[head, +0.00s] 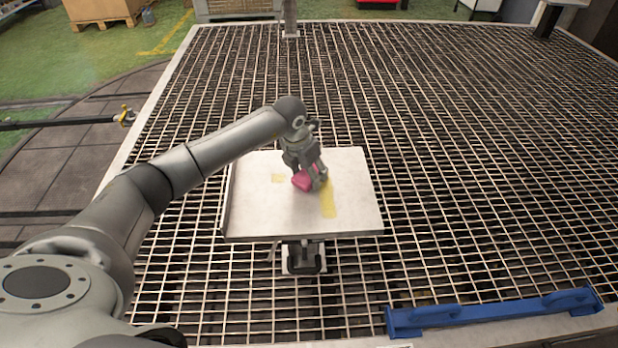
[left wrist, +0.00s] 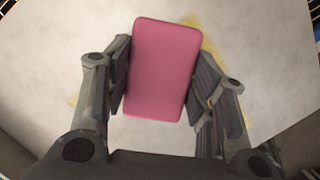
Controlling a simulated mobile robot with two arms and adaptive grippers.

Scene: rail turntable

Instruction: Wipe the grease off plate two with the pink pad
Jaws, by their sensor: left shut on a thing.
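A pale plate (head: 255,212) sits on a stand above the metal grating; I cannot read a number on it. My left gripper (head: 310,182) is shut on the pink pad (head: 301,181), over the middle of the plate. In the left wrist view the pad (left wrist: 162,68) is between both fingers, with yellow grease (left wrist: 212,45) showing beside and partly behind it. I cannot tell whether the pad touches the plate. My right gripper is not in view.
A blue bar with handles (head: 490,312) lies at the front right of the grating (head: 470,150). A post (head: 290,18) stands at the far edge. A dark rail with a yellow end (head: 124,116) is at left. The grating right of the plate is clear.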

